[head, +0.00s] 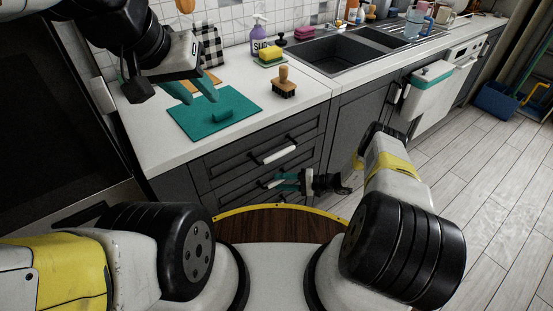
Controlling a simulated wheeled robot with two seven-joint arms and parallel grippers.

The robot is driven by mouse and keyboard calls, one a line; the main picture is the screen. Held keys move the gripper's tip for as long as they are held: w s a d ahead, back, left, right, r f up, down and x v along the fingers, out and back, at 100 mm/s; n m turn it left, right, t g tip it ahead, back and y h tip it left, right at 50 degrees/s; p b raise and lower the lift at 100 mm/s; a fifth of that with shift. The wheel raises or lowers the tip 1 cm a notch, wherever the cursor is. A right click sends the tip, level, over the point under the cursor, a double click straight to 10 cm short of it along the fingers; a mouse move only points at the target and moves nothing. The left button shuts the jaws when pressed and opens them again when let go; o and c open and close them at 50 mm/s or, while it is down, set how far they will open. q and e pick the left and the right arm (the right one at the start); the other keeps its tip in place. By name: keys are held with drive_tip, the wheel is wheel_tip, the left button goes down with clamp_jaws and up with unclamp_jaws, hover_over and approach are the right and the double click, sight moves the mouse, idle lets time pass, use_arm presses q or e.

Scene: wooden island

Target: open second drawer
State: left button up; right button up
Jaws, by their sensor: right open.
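A dark grey drawer stack stands under the white counter. The top drawer (235,160) has a pale bar handle (273,154) and looks closed. The second drawer (222,188) is below it, its front partly hidden by my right gripper (277,183). That gripper is open, its teal fingers pointing left at the second drawer's handle (267,181). I cannot tell whether the handle lies between the fingers or whether they touch it. My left gripper (198,99) is open and empty, with its teal fingers pointing down above the counter.
A brush (284,84), a spray bottle (259,35) and a sink (340,50) are further right. A white bin (427,90) hangs on the cabinet. The right floor is mostly clear.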

drive_tip(key=shift+w+a+f, duration=0.15)
drive_tip(key=shift+a, duration=0.9)
drive_tip(key=shift+c, duration=0.4)
clamp_jaws()
idle(0.3)
